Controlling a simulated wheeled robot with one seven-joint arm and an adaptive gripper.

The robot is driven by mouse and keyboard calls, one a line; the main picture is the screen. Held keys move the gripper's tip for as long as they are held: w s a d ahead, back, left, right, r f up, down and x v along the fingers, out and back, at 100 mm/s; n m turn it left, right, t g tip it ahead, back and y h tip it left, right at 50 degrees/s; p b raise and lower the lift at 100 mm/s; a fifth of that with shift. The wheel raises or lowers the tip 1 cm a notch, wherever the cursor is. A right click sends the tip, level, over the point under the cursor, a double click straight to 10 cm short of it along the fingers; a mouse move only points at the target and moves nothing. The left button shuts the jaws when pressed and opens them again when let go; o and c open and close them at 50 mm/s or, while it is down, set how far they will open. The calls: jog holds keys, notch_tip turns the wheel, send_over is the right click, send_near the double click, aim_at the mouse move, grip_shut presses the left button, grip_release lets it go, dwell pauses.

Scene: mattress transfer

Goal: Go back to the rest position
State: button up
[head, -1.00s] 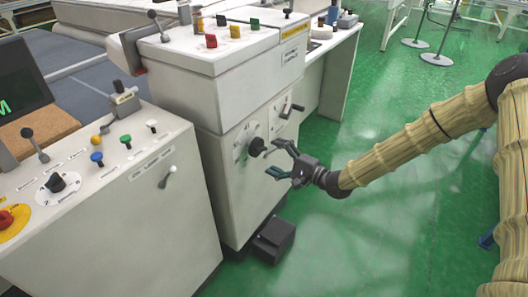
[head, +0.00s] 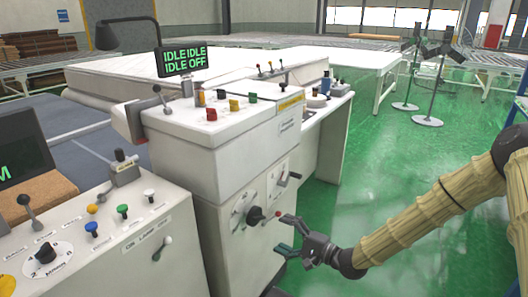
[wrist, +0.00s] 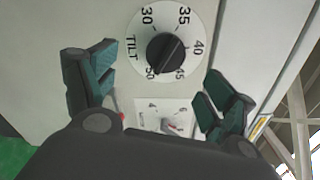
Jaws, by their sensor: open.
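My gripper (head: 286,233) is open and empty in the head view, in front of the white machine cabinet. It is just right of a black dial knob (head: 256,215) on the cabinet's side and appears apart from it. In the wrist view my gripper (wrist: 157,85) has its two green-padded fingers spread wide. The knob (wrist: 165,53) shows beyond them, on a round white dial marked TILT with numbers from 30 to 50. A smaller square dial plate (wrist: 165,115) lies below it, partly hidden by my gripper body.
A control console (head: 110,240) with knobs and levers stands at the left. A white mattress (head: 235,62) lies behind the cabinet. Stands (head: 427,120) are at the back right. Green floor (head: 370,185) is open right of the cabinet.

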jog(key=s+f+n+g+h+p, duration=0.45)
jog(key=s+f+h, duration=0.25)
jog(key=s+f, duration=1.15)
jog(key=s+d+n+g+h+p, duration=0.2)
jog(key=s+d, duration=0.4)
jog(key=s, duration=0.6)
jog(key=s+d+n+g+h+p, duration=0.2)
jog(key=s+d+n+g+h, duration=0.2)
jog(key=s, duration=0.9)
jog(key=d+h, duration=0.1)
jog(key=d, duration=0.2)
jog(key=shift+d, duration=0.2)
jog(key=shift+f, duration=0.1)
